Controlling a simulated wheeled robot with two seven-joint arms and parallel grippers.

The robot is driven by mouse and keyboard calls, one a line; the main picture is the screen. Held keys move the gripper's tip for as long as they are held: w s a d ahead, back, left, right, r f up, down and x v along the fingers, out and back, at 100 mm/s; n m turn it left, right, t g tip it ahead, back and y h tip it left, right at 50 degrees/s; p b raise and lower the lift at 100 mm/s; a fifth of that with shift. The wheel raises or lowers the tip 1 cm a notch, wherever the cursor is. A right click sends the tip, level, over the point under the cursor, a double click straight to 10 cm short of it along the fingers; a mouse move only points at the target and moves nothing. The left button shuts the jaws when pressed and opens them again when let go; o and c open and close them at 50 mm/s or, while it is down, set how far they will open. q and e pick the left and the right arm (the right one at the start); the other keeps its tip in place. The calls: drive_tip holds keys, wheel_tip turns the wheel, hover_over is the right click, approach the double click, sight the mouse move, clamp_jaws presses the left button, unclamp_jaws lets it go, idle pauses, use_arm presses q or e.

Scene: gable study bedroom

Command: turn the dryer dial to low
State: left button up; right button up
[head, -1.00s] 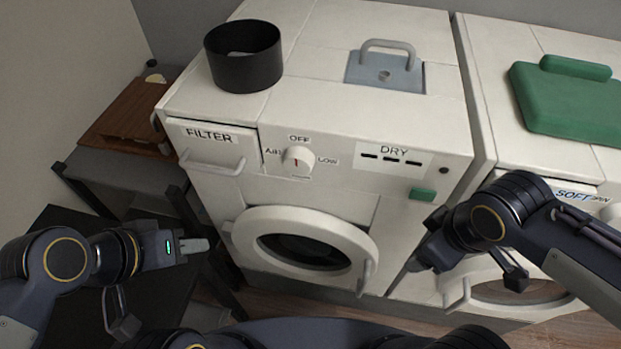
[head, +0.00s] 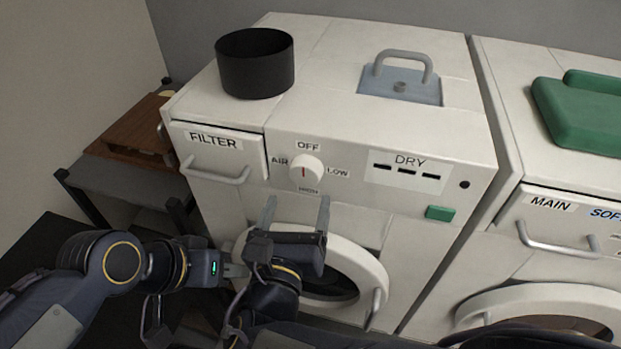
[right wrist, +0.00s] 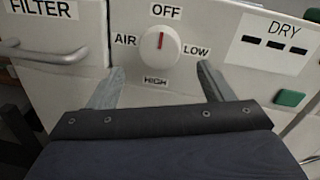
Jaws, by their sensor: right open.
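The dryer dial (head: 306,170) is a round white knob with a red mark, on the front panel of the white dryer (head: 345,140). It also shows in the right wrist view (right wrist: 160,46). Labels around it read OFF above, AIR left, LOW right and HIGH below. The red mark points up toward OFF. My right gripper (head: 297,201) is open and empty, just below the dial. In the right wrist view its fingers (right wrist: 160,68) stand apart, either side of and below the dial. My left gripper (head: 234,270) is lower left, its fingertips partly hidden by my right gripper.
The filter drawer handle (head: 216,174) juts out left of the dial. The round dryer door (head: 372,275) is below, partly behind my right gripper. A black bin (head: 256,68) and a grey-handled lid (head: 400,88) are on top. A green button (head: 440,213) is at right.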

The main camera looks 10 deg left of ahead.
sight(302, 179)
drive_tip(key=w, duration=0.6)
drive_tip(key=shift+a, duration=0.1)
drive_tip(key=c, duration=1)
drive_tip(key=shift+f+m+b, duration=0.15)
drive_tip(key=shift+m+b, duration=0.25)
drive_tip(key=m+b, duration=0.5)
drive_tip(key=b, duration=0.2)
drive_tip(key=m+h+b, duration=0.1)
drive_tip(key=m+b, duration=0.4)
drive_tip(key=b, duration=0.2)
drive_tip(key=m+t+b, duration=0.1)
drive_tip(key=m+b, duration=0.4)
drive_tip(key=b, duration=0.2)
drive_tip(key=shift+a+f, duration=0.2)
drive_tip(key=shift+a, duration=0.1)
drive_tip(key=shift+r+m+h+b, duration=0.15)
drive_tip(key=shift+m+b, duration=0.6)
drive_tip(key=shift+m, duration=0.05)
drive_tip(key=shift+r+m+h+b, duration=0.15)
drive_tip(key=shift+m+b, duration=0.55)
drive_tip(key=shift+m, duration=0.1)
drive_tip(key=o, duration=1)
